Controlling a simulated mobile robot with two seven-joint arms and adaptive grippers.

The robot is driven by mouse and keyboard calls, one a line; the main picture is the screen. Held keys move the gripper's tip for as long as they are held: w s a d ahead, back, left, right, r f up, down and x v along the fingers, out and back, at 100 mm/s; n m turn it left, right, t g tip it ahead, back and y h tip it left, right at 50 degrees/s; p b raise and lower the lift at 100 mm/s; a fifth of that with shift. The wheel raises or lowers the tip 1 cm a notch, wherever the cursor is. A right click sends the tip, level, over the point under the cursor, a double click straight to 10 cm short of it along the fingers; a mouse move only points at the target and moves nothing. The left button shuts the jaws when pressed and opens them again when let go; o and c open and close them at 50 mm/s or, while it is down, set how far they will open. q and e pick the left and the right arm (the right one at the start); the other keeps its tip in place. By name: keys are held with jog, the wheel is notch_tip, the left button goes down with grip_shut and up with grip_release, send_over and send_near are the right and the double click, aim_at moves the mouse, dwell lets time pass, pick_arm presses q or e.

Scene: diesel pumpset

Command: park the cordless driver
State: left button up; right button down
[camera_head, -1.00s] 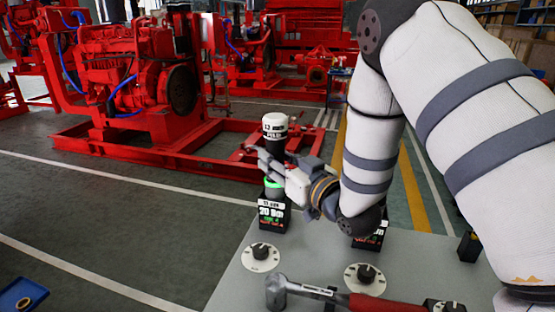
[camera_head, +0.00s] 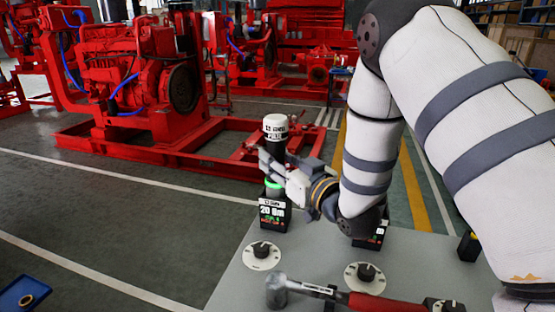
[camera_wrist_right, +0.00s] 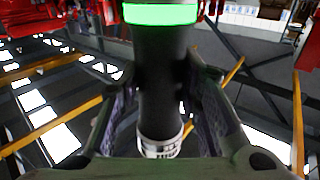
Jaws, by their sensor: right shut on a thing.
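The cordless driver (camera_head: 275,127) stands upright in the head view, with a white cap on top, a dark body and a lit green ring low down. Under the ring is a black block (camera_head: 272,214) marked 20 Nm, at the grey table's far edge; I cannot tell whether the driver is seated in it. My right gripper (camera_head: 265,162) is shut on the dark body between cap and ring. In the right wrist view the driver's body (camera_wrist_right: 162,75) lies between both fingers, green ring at the top, white band at the bottom. My left gripper is not in view.
The grey table (camera_head: 310,258) carries two dials (camera_head: 262,256) (camera_head: 365,277) and a hammer-like tool (camera_head: 350,299) with a red handle in front. Another black block (camera_head: 372,238) is partly hidden by my right arm. Red pumpsets (camera_head: 135,75) stand behind; a blue tray (camera_head: 22,292) is lower left.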

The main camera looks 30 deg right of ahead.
jog(key=shift+f, duration=0.85)
jog(key=c, duration=1.2)
grip_release()
jog(key=shift+o, duration=0.6)
jog(key=shift+s, duration=0.1)
jog(key=s, duration=1.1)
jog(key=shift+s+d, duration=0.2)
jog(key=shift+s, duration=0.2)
jog(key=shift+f, duration=0.1)
